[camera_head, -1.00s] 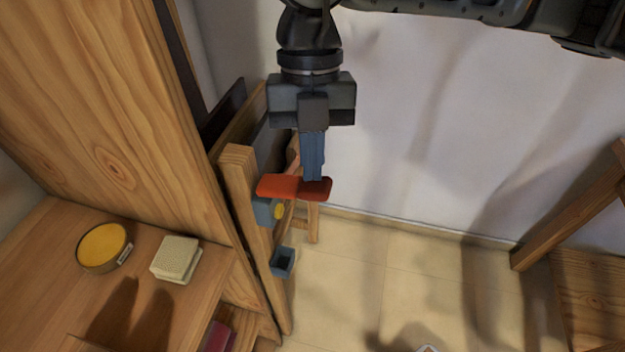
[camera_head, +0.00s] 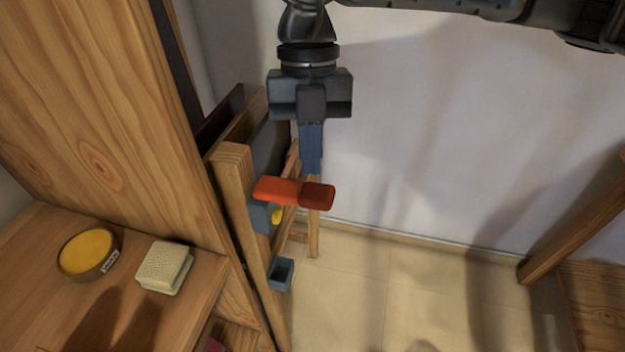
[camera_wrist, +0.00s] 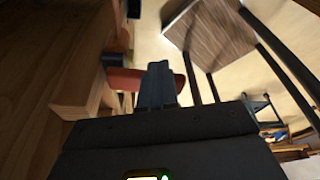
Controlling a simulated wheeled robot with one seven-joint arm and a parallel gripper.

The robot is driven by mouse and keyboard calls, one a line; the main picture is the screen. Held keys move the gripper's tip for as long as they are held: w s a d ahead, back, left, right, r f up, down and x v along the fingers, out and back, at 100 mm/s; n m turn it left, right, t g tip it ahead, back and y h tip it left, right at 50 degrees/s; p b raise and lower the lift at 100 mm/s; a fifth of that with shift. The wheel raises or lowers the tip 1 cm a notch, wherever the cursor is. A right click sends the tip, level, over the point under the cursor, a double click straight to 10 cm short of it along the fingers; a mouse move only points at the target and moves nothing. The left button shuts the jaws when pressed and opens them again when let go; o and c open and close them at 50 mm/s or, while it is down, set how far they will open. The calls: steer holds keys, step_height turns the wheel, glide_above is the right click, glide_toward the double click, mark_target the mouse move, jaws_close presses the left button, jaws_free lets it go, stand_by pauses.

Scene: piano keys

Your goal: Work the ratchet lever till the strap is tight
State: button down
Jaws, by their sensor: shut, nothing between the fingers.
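The red ratchet lever (camera_head: 280,191) sticks out to the right from a blue-grey ratchet body (camera_head: 262,216) on a wooden post; its right end is a darker red grip. A yellow round part shows beside the body. My gripper (camera_head: 312,170) points down with its blue fingers together and empty, just above and behind the lever. A small gap seems to show between fingertips and lever, but contact is hard to tell. I cannot make out how tight the strap is.
A wooden post (camera_head: 237,185) stands left of the lever, with a small blue-grey cup-like part (camera_head: 281,273) lower down. A shelf at left holds a yellow round tin (camera_head: 88,254) and a pale block (camera_head: 164,267). Open floor (camera_head: 400,290) lies to the right.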

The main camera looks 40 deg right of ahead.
steer(key=v, duration=0.7)
steer(key=shift+r, duration=0.4)
steer(key=shift+w, duration=0.1)
stand_by(0.8)
